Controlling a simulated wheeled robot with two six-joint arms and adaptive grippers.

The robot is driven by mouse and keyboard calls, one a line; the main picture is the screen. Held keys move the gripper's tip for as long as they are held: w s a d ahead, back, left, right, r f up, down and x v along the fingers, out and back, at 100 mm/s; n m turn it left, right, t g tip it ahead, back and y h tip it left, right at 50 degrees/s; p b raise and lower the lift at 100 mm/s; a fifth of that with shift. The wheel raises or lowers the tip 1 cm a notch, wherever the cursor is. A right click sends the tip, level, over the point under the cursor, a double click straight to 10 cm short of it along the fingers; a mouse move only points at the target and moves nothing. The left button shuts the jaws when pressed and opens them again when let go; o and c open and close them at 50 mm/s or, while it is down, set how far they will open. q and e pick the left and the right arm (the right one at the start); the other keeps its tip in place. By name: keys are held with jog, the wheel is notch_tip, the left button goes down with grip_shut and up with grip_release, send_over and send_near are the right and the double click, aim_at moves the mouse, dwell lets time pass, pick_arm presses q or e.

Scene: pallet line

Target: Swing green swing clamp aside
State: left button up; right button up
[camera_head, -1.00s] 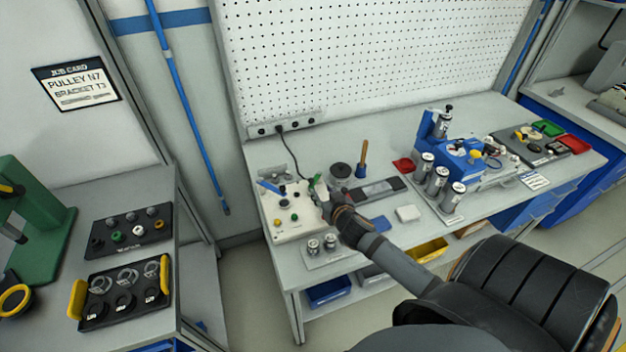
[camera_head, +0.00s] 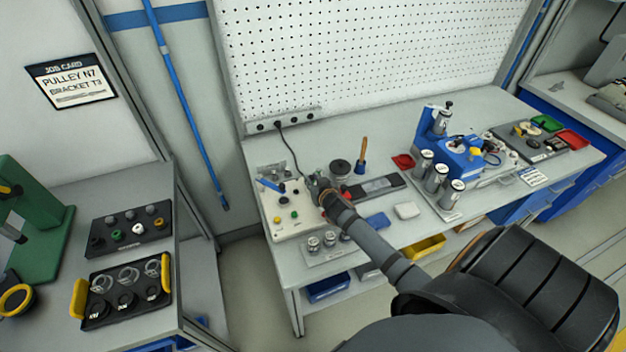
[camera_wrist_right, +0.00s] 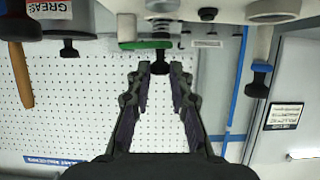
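The white fixture box (camera_head: 284,226) stands on the bench's left part, with a blue-handled part (camera_head: 270,185) and several small coloured knobs on top. My right gripper (camera_head: 314,184) is at its right edge and hides the green clamp in the head view. In the right wrist view, upside down, the green swing clamp (camera_wrist_right: 147,44) is a short green bar beyond the fingertips. A black knob (camera_wrist_right: 160,66) hangs by it, between or just past the tips of my open right gripper (camera_wrist_right: 158,73). I cannot tell whether they touch. My left gripper is out of view.
A black round pot (camera_head: 340,169) and a wooden-handled brush (camera_head: 362,155) stand behind the gripper. Metal cylinders (camera_head: 322,243) stand in front of the box. A blue fixture (camera_head: 462,158) with more cylinders is at the right. A pegboard (camera_head: 370,60) closes the back.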

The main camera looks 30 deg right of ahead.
grip_shut()
jog(key=shift+w+a+f+h+b, duration=0.15)
jog(key=shift+h+b, duration=0.15)
jog(key=shift+b, duration=0.15)
jog(key=w+m+h+b, duration=0.1)
jog(key=b, duration=0.2)
jog(key=a+m+g+h+b, duration=0.1)
jog(key=m+h+b, duration=0.1)
jog(key=b, duration=0.1)
jog(key=w+m+g+h+b, duration=0.1)
jog(key=m+b, duration=0.1)
jog(key=b, duration=0.1)
jog(key=shift+w+a+f+h, duration=0.1)
jog(key=shift+w+a+h, duration=0.15)
jog(key=shift+w+h, duration=0.15)
jog(key=shift+w+r+m+g+h+b, duration=0.25)
jog(key=shift+m+g+h+b, duration=0.35)
jog(key=shift+b, duration=0.45)
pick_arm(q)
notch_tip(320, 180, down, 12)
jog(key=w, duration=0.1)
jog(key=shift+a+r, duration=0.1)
pick_arm(e)
jog(key=o, duration=0.6)
grip_release()
jog(key=shift+o, duration=0.2)
